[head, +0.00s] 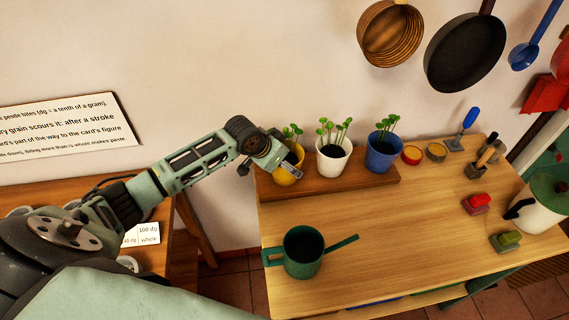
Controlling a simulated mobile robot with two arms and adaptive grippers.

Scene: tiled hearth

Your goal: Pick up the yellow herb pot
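The yellow herb pot (288,178), with green seedlings, stands at the left end of a raised wooden shelf board (330,189) on the table. My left gripper (272,163) is at the pot's upper left side and covers part of its rim and body. Whether its fingers touch the pot or are closed on it cannot be made out. The pot looks upright and on the board. My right gripper is not in view.
A white pot (333,158) and a blue pot (382,155) with seedlings stand to the right on the board. A green watering can (303,256) stands in front. Small tins, brushes and a lidded pot (540,200) are farther right. The table's middle is clear.

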